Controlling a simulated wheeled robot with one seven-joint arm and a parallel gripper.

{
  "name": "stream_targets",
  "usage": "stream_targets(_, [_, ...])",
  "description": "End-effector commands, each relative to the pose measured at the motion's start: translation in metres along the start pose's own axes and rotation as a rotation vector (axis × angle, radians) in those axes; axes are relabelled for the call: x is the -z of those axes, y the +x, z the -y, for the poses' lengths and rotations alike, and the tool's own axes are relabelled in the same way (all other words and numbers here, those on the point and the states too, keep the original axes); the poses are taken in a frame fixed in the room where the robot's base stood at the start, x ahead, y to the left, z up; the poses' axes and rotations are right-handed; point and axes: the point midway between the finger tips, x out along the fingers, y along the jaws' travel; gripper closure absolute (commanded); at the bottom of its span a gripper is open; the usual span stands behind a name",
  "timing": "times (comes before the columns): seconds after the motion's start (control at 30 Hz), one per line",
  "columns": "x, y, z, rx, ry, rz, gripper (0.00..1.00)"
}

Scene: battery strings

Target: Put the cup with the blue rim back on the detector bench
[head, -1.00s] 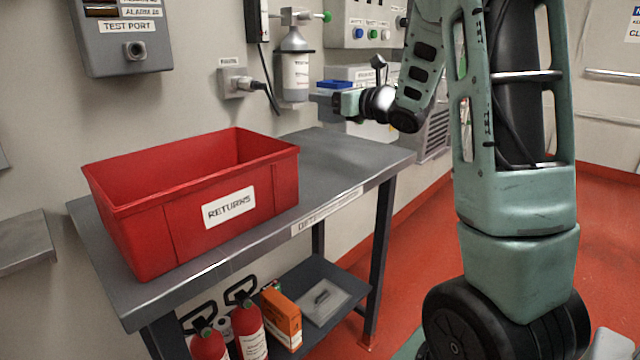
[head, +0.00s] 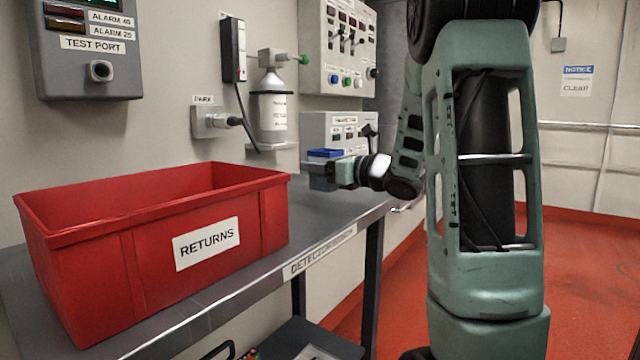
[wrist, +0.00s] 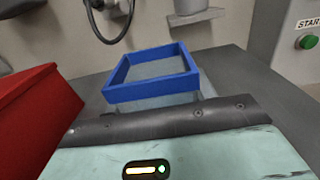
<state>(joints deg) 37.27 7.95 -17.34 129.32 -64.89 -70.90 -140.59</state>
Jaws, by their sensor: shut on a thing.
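The cup with the blue rim (head: 325,154) is in my gripper in the head view, near the far right end of the detector bench (head: 341,217). Its square blue rim (wrist: 152,93) fills the middle of the wrist view, with the opening facing up. My gripper (head: 338,172) is shut on the cup's body, which is grey and mostly hidden by the jaws. The cup is roughly upright. I cannot tell whether its base touches the bench top.
A red bin (head: 150,235) labelled RETURNS takes up the left of the bench; its edge (wrist: 38,115) is left of the cup. A wall-mounted bottle (head: 271,108) and a grey box (head: 345,130) stand behind. Bare bench top lies between bin and cup.

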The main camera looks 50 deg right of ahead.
Motion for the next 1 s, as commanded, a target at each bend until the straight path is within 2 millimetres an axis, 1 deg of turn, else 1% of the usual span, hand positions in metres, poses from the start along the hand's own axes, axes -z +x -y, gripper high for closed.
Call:
stream_targets(0.1, [0.019, 0.0, 0.001, 0.002, 0.004, -0.003, 0.71])
stream_targets(0.2, [0.032, 0.0, 0.0, 0.002, 0.003, -0.003, 0.71])
stream_targets(0.47, [0.033, 0.0, 0.0, 0.001, 0.0, -0.001, 0.71])
stream_targets(0.5, [0.033, 0.0, 0.0, 0.001, 0.0, -0.001, 0.43])
stream_targets(0.57, [0.033, 0.0, 0.0, 0.001, 0.0, -0.001, 0.26])
stream_targets(0.6, [0.033, 0.0, 0.0, 0.001, 0.0, -0.001, 0.24])
stream_targets(0.87, [0.032, 0.0, 0.0, 0.001, 0.0, -0.001, 0.24])
stream_targets(1.0, [0.032, -0.011, 0.001, 0.004, -0.001, 0.001, 0.24])
